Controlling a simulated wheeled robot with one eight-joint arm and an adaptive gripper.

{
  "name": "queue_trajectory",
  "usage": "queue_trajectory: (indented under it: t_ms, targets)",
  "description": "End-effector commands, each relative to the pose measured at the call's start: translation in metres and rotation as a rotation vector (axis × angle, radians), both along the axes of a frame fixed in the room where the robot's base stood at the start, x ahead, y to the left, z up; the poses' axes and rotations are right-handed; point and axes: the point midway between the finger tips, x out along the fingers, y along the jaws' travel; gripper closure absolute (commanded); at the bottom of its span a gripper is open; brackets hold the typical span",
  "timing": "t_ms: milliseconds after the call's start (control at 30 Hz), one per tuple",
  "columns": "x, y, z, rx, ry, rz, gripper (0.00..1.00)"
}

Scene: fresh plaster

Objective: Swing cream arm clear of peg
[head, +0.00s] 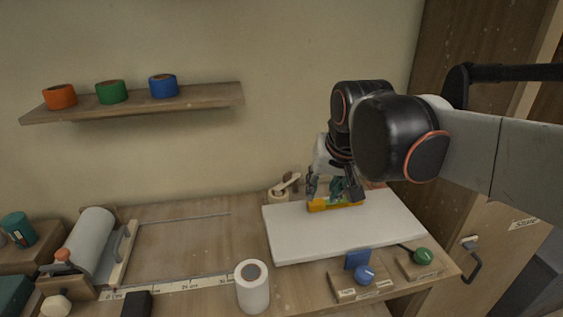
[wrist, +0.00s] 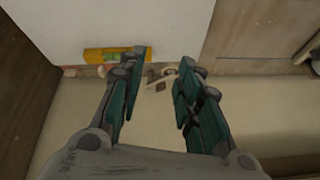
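A small cream arm (head: 289,182) lies slanted across the top of a round cream holder (head: 279,195) at the back of the bench, beside the white board. A peg cannot be made out clearly. In the wrist view, a small pale piece (wrist: 166,72), probably the cream arm, shows between and beyond my fingertips. My gripper (head: 331,190) is over the back of the board, just right of the cream arm. Its teal-and-grey fingers are spread in the wrist view (wrist: 160,72), with nothing between them.
A yellow level (head: 335,204) lies on the white board (head: 345,235) below my gripper. A white roll (head: 252,288) stands at the bench front. Two knob blocks are at front right. A shelf (head: 140,103) with tape rolls hangs at upper left.

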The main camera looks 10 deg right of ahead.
Motion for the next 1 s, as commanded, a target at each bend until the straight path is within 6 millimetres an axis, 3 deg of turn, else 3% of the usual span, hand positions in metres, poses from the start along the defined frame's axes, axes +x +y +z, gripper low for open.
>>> queue_trajectory:
  t_ms: [33, 200, 467, 767, 1000]
  targets:
    - [0.020, 0.000, 0.014, 0.011, 0.018, -0.024, 0.68]
    - [0.078, 0.000, 0.036, 0.049, 0.082, -0.112, 0.68]
    - [0.164, -0.001, 0.046, 0.095, 0.178, -0.253, 0.68]
    - [0.255, -0.002, 0.026, 0.132, 0.287, -0.418, 0.68]
    - [0.312, -0.002, -0.010, 0.148, 0.370, -0.552, 0.68]
